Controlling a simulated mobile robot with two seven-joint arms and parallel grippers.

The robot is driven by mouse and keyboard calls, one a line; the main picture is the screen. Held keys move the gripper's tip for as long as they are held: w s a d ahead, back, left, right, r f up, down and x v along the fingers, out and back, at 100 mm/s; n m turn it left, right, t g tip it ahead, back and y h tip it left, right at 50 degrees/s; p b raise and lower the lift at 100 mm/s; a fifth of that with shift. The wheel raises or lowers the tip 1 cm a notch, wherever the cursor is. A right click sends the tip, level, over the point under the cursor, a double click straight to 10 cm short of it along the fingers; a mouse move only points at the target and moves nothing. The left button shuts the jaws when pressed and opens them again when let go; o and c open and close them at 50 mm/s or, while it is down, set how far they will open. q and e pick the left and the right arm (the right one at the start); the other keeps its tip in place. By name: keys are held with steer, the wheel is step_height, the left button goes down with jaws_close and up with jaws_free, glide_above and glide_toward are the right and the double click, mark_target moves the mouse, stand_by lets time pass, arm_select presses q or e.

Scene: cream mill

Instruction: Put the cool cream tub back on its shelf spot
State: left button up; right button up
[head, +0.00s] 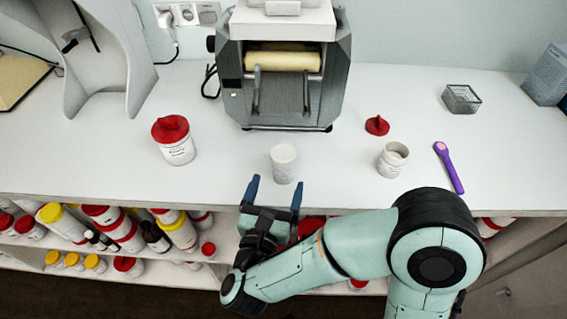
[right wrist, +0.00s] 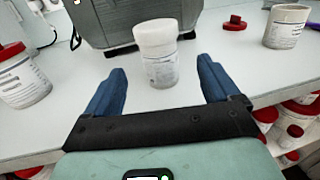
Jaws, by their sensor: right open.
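A small white-lidded tub (head: 284,165) stands upright on the white counter, in front of the mill. It also shows in the right wrist view (right wrist: 158,68), with a label too small to read. My right gripper (head: 275,187) is open and empty at the counter's front edge, its blue fingers pointing at this tub. In the right wrist view the tub stands beyond and between the fingers, apart from both. A larger red-lidded tub (head: 174,143) stands to the left. An open tub (head: 392,160) stands to the right, its contents unclear. The labels do not show which is cool cream. My left gripper is out of view.
The mill (head: 283,90) stands behind the white-lidded tub. A red lid (head: 377,125), a purple tool (head: 448,167) and a clear box (head: 461,98) lie to the right. Shelves (head: 110,205) below the counter hold many jars. My right arm covers part of them.

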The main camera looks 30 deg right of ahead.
mark_target(281, 173)
steer(key=x, duration=0.4)
steer(key=shift+w+d, duration=0.1)
steer(key=shift+w, duration=0.05)
steer(key=x, duration=0.2)
steer(key=p+x, duration=0.1)
steer(key=x, duration=0.2)
steer(key=shift+w+r+p, duration=0.1)
steer(key=shift+r+p, duration=0.1)
steer(key=shift+p, duration=0.1)
steer(key=c, duration=1.2)
steer(key=shift+r, duration=0.1)
